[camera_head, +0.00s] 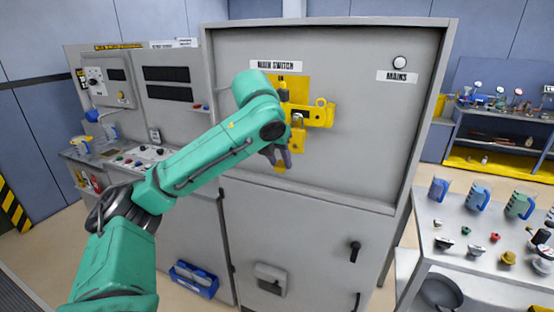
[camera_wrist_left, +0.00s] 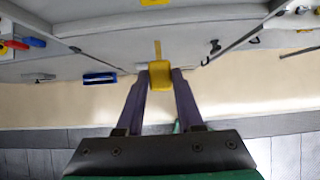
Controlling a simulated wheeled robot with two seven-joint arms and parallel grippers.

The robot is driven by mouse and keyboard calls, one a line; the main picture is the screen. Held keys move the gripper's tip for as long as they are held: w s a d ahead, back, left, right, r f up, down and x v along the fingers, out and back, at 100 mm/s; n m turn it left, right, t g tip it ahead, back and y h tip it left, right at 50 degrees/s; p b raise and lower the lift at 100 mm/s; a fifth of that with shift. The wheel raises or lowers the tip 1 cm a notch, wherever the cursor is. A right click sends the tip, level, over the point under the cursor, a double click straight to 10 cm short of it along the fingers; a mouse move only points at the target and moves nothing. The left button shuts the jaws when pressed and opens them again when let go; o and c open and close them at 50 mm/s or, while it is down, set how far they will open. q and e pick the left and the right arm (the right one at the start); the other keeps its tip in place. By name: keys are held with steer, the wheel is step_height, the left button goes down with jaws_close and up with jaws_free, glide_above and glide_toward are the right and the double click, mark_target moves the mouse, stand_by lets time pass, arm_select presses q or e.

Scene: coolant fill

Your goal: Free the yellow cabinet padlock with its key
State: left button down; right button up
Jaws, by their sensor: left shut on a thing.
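The yellow padlock (camera_head: 298,136) hangs from the yellow hasp (camera_head: 312,116) on the grey cabinet front, under the MAIN SWITCH label. My left gripper (camera_head: 279,159) is just below and left of it. In the left wrist view, the fingers of my left gripper (camera_wrist_left: 160,82) are shut on a yellow block (camera_wrist_left: 159,75) with a thin yellow strip beyond it, which looks like the key. Its yellow also shows between the fingers in the head view (camera_head: 280,168). The key appears apart from the padlock. My right gripper is out of view.
The cabinet front (camera_head: 360,150) is close to my left arm. A lower door handle (camera_head: 355,250) sticks out. A side table (camera_head: 490,225) with jugs and caps stands at the right. A blue bin (camera_head: 194,279) is low at the left.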

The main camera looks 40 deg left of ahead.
arm_select(q)
steer(key=shift+w+a+p, duration=0.2)
steer(key=shift+w+p, duration=0.15)
steer(key=shift+w, duration=0.35)
steer(key=shift+w+a+p, duration=0.2)
steer(key=shift+w+p, duration=0.1)
steer(key=shift+w, duration=0.35)
steer(key=shift+w+a+r+p, duration=0.1)
steer(key=shift+w+a+p, duration=0.1)
steer(key=shift+w+p, duration=0.3)
steer(key=shift+w+a+r+p, duration=0.15)
steer(key=shift+w+p, duration=0.2)
steer(key=shift+p, duration=0.25)
steer(key=shift+w+a+f+p, duration=0.15)
steer(key=shift+w+f+p, duration=0.1)
steer(key=shift+w+p, duration=0.15)
steer(key=shift+s+f+b, duration=0.15)
steer(key=shift+s+b, duration=0.2)
steer(key=shift+s, duration=0.1)
steer(key=shift+s+d+b, duration=0.35)
steer(key=shift+s+b, duration=0.1)
steer(key=shift+s, duration=0.45)
steer(key=shift+s+d+b, duration=0.35)
steer(key=shift+s+b, duration=0.15)
steer(key=shift+s, duration=0.35)
steer(key=shift+s+d+b, duration=0.35)
steer(key=shift+s+b, duration=0.1)
steer(key=shift+s, duration=0.45)
steer(key=shift+s+d, duration=0.1)
steer(key=shift+s, duration=0.15)
